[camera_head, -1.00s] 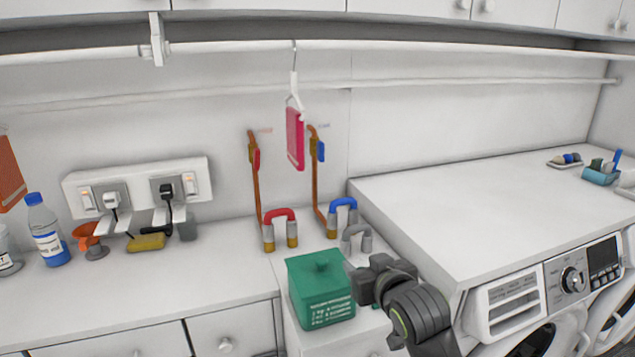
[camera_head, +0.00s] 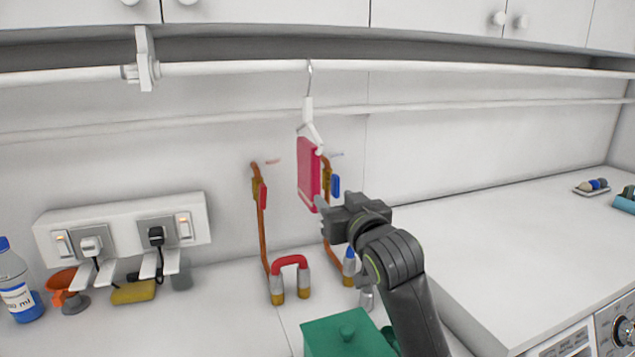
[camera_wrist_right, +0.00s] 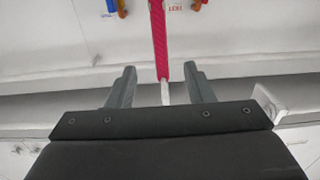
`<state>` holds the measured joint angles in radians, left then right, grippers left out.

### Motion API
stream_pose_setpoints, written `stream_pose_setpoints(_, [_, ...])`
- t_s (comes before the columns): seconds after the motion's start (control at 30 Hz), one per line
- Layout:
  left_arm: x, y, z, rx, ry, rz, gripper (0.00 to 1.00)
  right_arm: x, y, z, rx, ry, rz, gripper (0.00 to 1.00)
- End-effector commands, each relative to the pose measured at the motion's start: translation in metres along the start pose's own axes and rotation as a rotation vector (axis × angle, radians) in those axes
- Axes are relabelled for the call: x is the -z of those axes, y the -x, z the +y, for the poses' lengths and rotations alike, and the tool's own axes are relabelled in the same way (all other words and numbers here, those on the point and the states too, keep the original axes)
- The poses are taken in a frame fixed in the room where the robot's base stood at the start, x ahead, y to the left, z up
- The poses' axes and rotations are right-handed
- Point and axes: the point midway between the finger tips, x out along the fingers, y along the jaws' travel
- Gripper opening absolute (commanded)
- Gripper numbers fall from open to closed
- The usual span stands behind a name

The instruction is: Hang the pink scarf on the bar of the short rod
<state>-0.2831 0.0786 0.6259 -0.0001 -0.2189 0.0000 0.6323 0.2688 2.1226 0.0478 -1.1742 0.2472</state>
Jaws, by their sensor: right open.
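The pink scarf (camera_head: 308,172) hangs folded from a white hanger (camera_head: 308,125), whose hook goes over the upper white rod (camera_head: 240,67) under the cabinets. A second, thinner rod (camera_head: 220,119) runs lower along the wall; I cannot tell which is the short rod. My right gripper (camera_head: 328,212) is open and empty by the scarf's lower end in the head view. In the right wrist view the scarf (camera_wrist_right: 160,35) shows as a narrow strip, ending between the open fingers (camera_wrist_right: 158,74); contact is not visible. My left gripper is not in view.
A bracket (camera_head: 145,62) holds the upper rod. Copper pipes (camera_head: 262,225) with valves stand behind the scarf. A green box (camera_head: 350,337) sits below my right arm. Sockets (camera_head: 125,235) and a bottle (camera_head: 17,285) are at left. The white top (camera_head: 510,225) at right is mostly clear.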

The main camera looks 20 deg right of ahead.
Motion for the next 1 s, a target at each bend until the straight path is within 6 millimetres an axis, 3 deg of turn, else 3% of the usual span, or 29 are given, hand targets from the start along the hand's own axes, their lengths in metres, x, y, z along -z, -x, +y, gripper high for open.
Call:
stream_pose_setpoints(0.1, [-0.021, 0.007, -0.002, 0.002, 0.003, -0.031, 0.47, 0.001, -0.018, 0.0, -0.001, 0.0, -0.004, 0.47])
stream_pose_setpoints(0.27, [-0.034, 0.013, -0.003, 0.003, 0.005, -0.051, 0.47, 0.001, -0.044, 0.0, -0.001, 0.0, -0.003, 0.47])
stream_pose_setpoints(0.63, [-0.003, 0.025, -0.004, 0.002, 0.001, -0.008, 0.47, 0.001, -0.1, 0.0, -0.001, 0.0, -0.003, 0.47])
stream_pose_setpoints(1.0, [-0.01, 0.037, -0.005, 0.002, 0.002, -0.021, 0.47, 0.001, -0.146, 0.0, -0.001, 0.0, -0.003, 0.47])
